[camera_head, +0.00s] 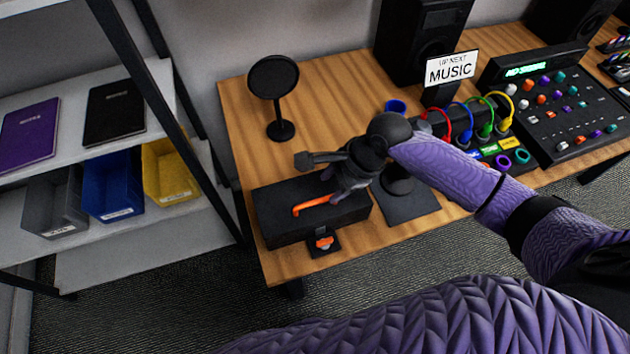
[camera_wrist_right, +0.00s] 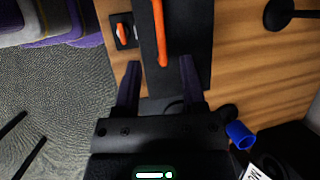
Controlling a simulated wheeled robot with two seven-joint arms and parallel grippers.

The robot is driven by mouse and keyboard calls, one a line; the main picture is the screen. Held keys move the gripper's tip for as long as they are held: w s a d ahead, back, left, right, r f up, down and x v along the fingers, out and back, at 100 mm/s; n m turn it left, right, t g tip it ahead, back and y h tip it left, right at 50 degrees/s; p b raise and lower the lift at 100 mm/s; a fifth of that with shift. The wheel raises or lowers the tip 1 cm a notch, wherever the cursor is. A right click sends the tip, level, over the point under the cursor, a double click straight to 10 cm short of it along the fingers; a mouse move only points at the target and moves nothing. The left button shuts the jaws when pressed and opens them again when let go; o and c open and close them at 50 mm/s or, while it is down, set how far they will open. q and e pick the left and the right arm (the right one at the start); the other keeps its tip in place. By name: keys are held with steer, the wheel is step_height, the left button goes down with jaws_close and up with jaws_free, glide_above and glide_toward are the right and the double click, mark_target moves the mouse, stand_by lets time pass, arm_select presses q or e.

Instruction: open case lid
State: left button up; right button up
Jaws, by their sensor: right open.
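The closed black case (camera_head: 278,222) lies near the table's front left corner, with an orange handle (camera_head: 316,204) along its lid. In the right wrist view, the case (camera_wrist_right: 190,30) and orange handle (camera_wrist_right: 160,38) are ahead of the fingers. A small black pad with an orange piece (camera_head: 324,242) lies at the case's front edge; it also shows in the wrist view (camera_wrist_right: 122,34). My right gripper (camera_head: 337,188) is open over the right end of the case, its fingertips (camera_wrist_right: 159,75) spread beyond the handle's end. I cannot tell whether they touch the lid. My left gripper is out of view.
A round black stand (camera_head: 281,130) is behind the case. A dark mat (camera_head: 410,220) and a blue cup (camera_head: 396,107) are to the right. Coloured cables (camera_head: 466,125), a music sign (camera_head: 451,68) and a mixer (camera_head: 565,110) lie farther right. A shelf (camera_head: 185,232) is left.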

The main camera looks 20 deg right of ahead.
mark_target(314, 202)
steer(key=b+x, duration=0.2)
steer(key=x, duration=0.4)
steer(key=shift+f, duration=0.2)
steer(key=shift+a+f+b, duration=0.1)
steer(key=shift+f+b, duration=0.15)
steer(key=shift+b, duration=0.05)
steer(key=c, duration=0.6)
jaws_close()
